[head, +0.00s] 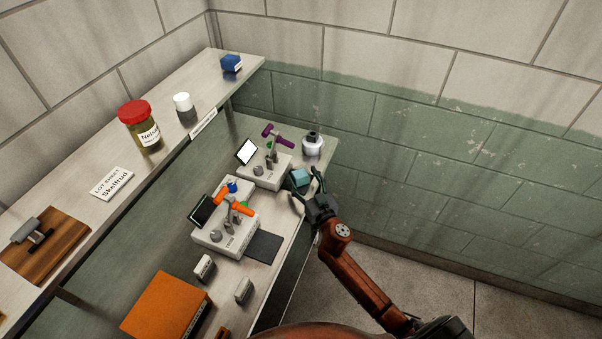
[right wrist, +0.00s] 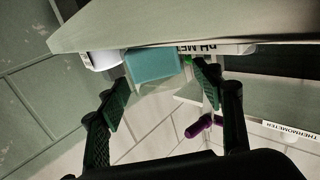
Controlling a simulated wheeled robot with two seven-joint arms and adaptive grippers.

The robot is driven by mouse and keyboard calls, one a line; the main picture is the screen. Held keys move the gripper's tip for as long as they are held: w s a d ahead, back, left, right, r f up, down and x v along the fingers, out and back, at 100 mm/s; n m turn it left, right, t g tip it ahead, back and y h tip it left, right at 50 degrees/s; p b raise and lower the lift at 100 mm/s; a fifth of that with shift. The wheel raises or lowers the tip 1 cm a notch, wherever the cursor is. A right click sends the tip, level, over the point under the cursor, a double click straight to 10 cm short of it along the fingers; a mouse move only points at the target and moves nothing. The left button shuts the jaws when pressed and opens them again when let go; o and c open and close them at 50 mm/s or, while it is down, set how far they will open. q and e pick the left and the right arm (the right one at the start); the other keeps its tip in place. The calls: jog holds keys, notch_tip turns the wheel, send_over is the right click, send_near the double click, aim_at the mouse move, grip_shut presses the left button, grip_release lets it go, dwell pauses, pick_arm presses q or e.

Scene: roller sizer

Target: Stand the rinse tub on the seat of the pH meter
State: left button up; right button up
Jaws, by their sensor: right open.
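The rinse tub appears to be the small teal box (head: 299,178) by the front right of the pH meter (head: 270,178), a pale bench device with a purple arm and a tilted screen. My right gripper (head: 305,182) is open, its fingers spread at the near side of the tub. In the right wrist view the tub (right wrist: 152,65) lies between the open fingertips (right wrist: 160,78), beside the part-hidden "PH ME" label (right wrist: 205,49). I cannot tell whether a finger touches the tub. The meter's seat is not clearly visible. My left gripper is not in view.
A similar device with an orange arm (head: 243,209) and a dark pad (head: 263,247) stands nearer. A white bottle (head: 312,145) stands behind the tub. An orange box (head: 166,305) is at the near end. A shelf with a red-lidded jar (head: 139,127) runs above on the left.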

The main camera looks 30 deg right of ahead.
jog(key=s, duration=1)
jog(key=shift+a, duration=0.3)
jog(key=shift+w, duration=0.1)
jog(key=shift+c, duration=0.2)
dwell(0.3)
